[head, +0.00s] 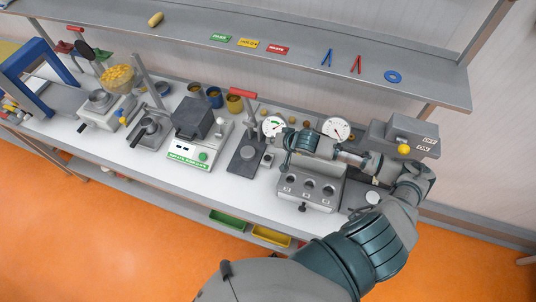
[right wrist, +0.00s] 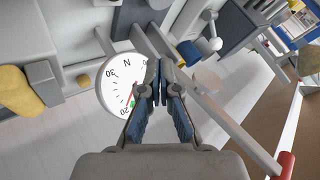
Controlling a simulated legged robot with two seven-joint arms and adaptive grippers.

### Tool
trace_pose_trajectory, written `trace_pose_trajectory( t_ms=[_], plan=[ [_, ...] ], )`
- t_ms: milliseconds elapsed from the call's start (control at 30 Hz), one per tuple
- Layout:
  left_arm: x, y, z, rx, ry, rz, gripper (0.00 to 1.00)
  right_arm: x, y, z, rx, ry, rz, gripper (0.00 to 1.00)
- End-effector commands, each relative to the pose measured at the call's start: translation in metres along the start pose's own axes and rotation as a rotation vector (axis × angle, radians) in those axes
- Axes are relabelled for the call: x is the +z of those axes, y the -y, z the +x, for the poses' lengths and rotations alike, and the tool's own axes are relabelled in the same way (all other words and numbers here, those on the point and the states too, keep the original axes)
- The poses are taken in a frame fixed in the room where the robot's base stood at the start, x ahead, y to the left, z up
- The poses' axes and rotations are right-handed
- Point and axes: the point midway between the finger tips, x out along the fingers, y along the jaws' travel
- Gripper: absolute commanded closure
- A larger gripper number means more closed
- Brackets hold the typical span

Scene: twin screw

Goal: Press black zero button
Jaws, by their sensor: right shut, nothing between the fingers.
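My right gripper (head: 276,143) is shut and empty in the head view, just in front of a white round dial gauge (head: 272,126). In the right wrist view the shut fingertips (right wrist: 159,68) overlap the right edge of the dial gauge (right wrist: 118,86). I cannot tell whether they touch anything. I cannot make out a black zero button in either view. My left gripper is not in view.
A stand with a red-handled lever (head: 243,95) is left of the right gripper. A grey block with several round ports (head: 305,188) lies below my right arm. A second dial gauge (head: 336,128) is behind the arm. A shelf (head: 300,75) runs above the bench.

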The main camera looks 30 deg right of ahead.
Motion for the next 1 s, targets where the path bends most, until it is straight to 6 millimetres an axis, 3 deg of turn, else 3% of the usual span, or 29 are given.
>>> trace_pose_trajectory(
  t_ms=[100, 200, 500, 833, 1000],
  plan=[
    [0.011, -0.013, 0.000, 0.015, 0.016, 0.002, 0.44, -0.001, 0.003, 0.002, 0.002, -0.001, -0.001, 1.00],
    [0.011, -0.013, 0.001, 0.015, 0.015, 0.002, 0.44, 0.002, 0.005, 0.003, 0.002, -0.001, -0.003, 1.00],
    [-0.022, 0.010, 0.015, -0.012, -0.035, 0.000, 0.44, 0.014, -0.010, 0.020, 0.002, -0.001, -0.003, 1.00],
    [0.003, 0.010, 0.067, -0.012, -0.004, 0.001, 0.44, 0.033, -0.035, 0.049, 0.000, 0.001, 0.000, 1.00],
    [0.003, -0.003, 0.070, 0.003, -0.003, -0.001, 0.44, 0.041, -0.040, 0.059, 0.000, 0.002, 0.001, 1.00]
  ],
)
